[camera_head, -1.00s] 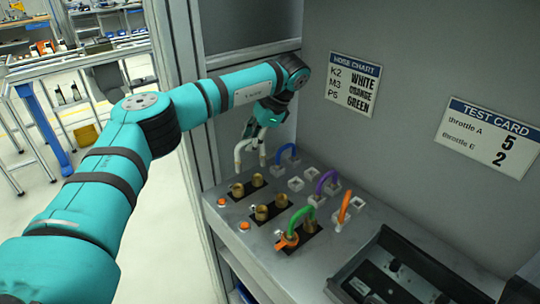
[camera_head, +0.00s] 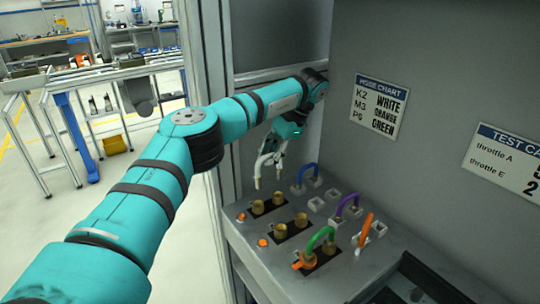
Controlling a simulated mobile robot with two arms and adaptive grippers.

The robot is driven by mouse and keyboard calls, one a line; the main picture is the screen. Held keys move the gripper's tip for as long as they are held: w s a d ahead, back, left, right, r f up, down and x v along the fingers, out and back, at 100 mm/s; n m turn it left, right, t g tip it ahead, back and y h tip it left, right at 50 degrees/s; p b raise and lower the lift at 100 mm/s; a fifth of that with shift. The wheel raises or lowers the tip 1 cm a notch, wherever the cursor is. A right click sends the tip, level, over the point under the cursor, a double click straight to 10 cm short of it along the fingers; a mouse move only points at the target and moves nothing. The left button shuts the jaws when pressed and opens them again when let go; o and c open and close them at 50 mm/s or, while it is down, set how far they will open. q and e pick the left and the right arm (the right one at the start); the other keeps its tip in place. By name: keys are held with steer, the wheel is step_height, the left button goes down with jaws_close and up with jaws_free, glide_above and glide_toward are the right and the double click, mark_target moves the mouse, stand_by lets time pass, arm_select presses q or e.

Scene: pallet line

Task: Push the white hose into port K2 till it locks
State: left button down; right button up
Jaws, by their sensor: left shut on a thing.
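A small gap shows between the hose ends and those ports. No K2 label is readable on the bench, so I cannot tell which port is K2. The hose chart (camera_head: 378,104) on the wall pairs K2 with WHITE. My right gripper is not in view.
A green hose (camera_head: 320,236) arches at the front ports beside an orange part (camera_head: 303,261). Blue (camera_head: 307,170), purple (camera_head: 347,201) and orange (camera_head: 364,232) hoses stand by pale square sockets (camera_head: 316,204). Orange buttons (camera_head: 262,243) line the left edge. A dark tray sits front right.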

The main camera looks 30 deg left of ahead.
arm_select(q)
steer(key=shift+f+b, duration=2.15)
steer(key=shift+f, duration=1.7)
steer(key=shift+f, duration=0.45)
steer(key=c, duration=1.4)
jaws_free()
